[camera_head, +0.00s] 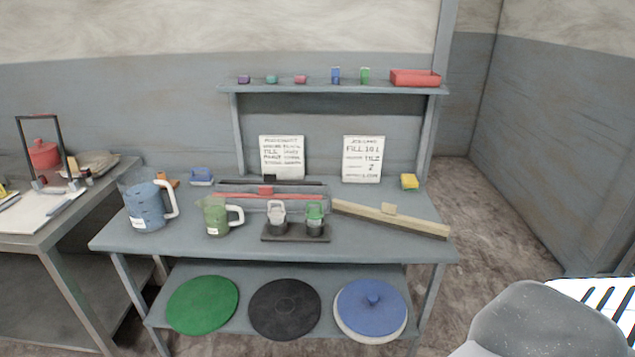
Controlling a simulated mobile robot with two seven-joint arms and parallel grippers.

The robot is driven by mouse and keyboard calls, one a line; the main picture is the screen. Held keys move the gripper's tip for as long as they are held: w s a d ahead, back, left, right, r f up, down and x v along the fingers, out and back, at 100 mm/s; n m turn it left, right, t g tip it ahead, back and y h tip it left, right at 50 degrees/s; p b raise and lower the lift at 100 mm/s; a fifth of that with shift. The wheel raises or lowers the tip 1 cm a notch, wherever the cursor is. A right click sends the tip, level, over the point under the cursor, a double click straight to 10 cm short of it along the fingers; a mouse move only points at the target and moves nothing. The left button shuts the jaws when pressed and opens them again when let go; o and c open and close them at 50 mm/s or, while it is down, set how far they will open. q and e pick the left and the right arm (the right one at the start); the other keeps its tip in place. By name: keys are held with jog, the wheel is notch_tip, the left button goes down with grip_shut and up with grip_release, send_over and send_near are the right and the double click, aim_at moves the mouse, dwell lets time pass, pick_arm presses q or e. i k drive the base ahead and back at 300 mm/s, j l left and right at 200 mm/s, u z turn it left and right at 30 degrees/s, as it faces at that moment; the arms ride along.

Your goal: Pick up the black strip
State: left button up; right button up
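The black strip (300,183) lies left to right near the back of the grey workbench (110,240), below the left printed card. It looks long and thin with a small dark block on it. A red strip (300,196) with a red block lies just in front of it, and a thicker beige strip (405,221) lies slanted at the right. Neither of my grippers shows in the head view, so nothing is seen touching the black strip.
A blue pitcher (148,210), a green pitcher (216,218) and a dark tray (295,238) with two small handled items stand in front of the strips. Printed cards (281,157) stand behind. A shelf (300,90) runs above. Round lids (203,304) lie below.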

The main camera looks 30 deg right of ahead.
aim_at(269, 179)
jog(key=i+j+z, duration=0.1)
jog(key=z, duration=0.35)
jog(key=i+j+z, duration=0.15)
jog(key=z, duration=0.25)
jog(key=i+j+z, duration=0.1)
jog(key=z, duration=0.35)
jog(key=i+j+z, duration=0.15)
jog(key=j+z, duration=0.2)
jog(key=i+j+z, duration=0.15)
jog(key=j+z, duration=0.2)
